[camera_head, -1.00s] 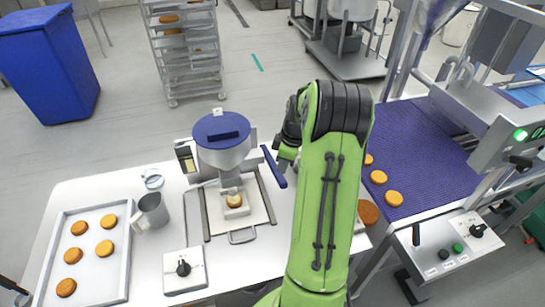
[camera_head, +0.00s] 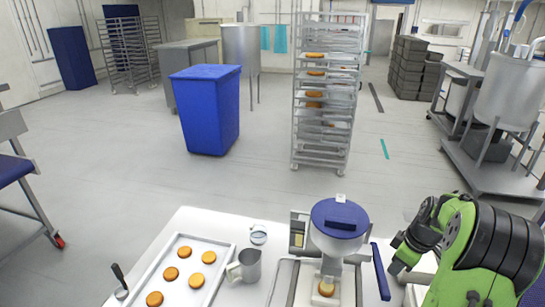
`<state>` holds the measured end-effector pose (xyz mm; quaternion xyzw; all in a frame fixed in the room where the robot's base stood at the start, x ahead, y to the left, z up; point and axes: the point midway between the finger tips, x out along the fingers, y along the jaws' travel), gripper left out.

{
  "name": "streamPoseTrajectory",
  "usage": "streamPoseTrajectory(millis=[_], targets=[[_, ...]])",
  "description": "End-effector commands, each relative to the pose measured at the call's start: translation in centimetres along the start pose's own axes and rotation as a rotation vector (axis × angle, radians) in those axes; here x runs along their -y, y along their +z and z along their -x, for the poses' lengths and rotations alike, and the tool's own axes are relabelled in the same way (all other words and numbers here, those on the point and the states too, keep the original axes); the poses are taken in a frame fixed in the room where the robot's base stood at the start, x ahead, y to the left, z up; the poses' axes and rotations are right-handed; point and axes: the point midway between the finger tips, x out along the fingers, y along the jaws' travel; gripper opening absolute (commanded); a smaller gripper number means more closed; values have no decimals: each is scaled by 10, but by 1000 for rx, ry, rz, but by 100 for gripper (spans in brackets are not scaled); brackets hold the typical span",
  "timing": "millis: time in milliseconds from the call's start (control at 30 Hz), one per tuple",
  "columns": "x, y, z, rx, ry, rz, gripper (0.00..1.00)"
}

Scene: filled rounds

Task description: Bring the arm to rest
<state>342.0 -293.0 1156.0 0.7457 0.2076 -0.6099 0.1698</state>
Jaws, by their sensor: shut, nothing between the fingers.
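My green and black arm (camera_head: 478,250) is folded at the lower right. Its wrist bends to the left, and my gripper (camera_head: 395,267) is at its lower left end, small and partly hidden, shut and holding nothing that I can see. It is to the right of the filling machine's blue lever (camera_head: 380,271), above the worktable's right part; any gap to the lever is hard to judge. The filling machine (camera_head: 338,235) has a blue-lidded hopper, and a round bun (camera_head: 326,288) sits under its outlet.
On the white worktable (camera_head: 190,222) are a tray (camera_head: 222,255) with several buns, a metal jug (camera_head: 247,266) and a small clear cup (camera_head: 258,234). Behind stand a blue bin (camera_head: 208,110) and a rack (camera_head: 325,95). Steel vessels (camera_head: 505,90) stand at right. The floor between is clear.

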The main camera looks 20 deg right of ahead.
Motion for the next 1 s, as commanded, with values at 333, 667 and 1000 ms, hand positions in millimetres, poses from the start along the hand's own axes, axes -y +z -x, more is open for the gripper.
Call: streamPoseTrajectory(millis=[333,667,1000], targets=[[141,-85,70,15,157,-151,0],[310,-49,87,-223,216,-436,0],[334,-31,82,-284,183,-516,0]])
